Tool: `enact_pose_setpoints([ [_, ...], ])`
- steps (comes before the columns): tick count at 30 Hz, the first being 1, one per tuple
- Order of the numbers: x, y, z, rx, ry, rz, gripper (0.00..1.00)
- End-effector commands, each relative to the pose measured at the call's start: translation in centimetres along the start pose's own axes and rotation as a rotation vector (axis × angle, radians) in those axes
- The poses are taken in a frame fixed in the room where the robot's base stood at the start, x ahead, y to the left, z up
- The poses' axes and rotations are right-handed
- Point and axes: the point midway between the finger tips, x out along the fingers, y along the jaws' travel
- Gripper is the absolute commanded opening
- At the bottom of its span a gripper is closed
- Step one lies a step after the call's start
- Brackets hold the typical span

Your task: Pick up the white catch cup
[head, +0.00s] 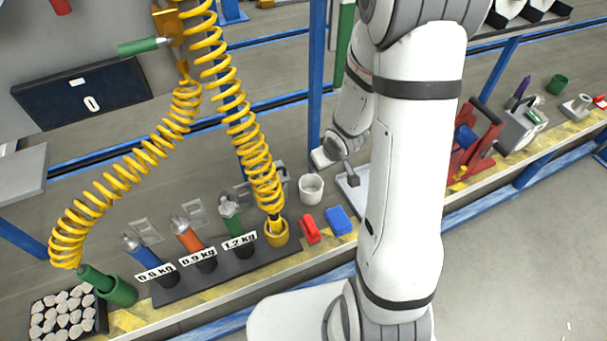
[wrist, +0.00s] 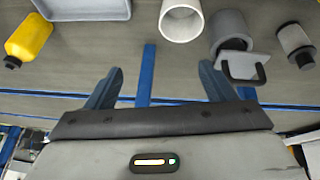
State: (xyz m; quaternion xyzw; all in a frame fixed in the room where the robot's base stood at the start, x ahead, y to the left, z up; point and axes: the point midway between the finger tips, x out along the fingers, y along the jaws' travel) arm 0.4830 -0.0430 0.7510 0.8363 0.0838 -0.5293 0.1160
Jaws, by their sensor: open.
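The white catch cup (head: 311,189) stands upright on the bench in the head view, right of the yellow coiled hose. It also shows at the top of the wrist view (wrist: 181,22), partly cut off by the picture edge. My gripper (head: 336,168) is just right of the cup and above it in the head view, partly hidden by my own arm. In the wrist view my gripper (wrist: 161,68) has its two fingers spread wide with nothing between them. The cup lies beyond the fingertips, apart from them.
A grey cylinder with a black-handled block (wrist: 240,62) is right of the cup in the wrist view; a yellow bottle (wrist: 29,38) is left. A red block (head: 310,229) and blue block (head: 339,220) lie in front of the cup. The coiled hose (head: 262,165) hangs close by.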

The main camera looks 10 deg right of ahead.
Motion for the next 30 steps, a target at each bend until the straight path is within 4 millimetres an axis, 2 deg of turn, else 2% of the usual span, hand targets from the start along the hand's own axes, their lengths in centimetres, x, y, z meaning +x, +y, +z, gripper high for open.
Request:
enact_pose_setpoints([
  [1,2.8,-0.5,1.0,-0.025,0.008,-0.024,0.77],
  [3,5.3,-1.1,1.7,-0.041,0.034,-0.058,0.77],
  [6,7.8,-2.1,2.5,-0.055,0.065,-0.103,0.77],
  [13,10.2,-3.2,3.3,-0.065,0.097,-0.151,0.77],
  [30,17.1,-4.1,3.3,-0.066,0.098,-0.152,0.77],
])
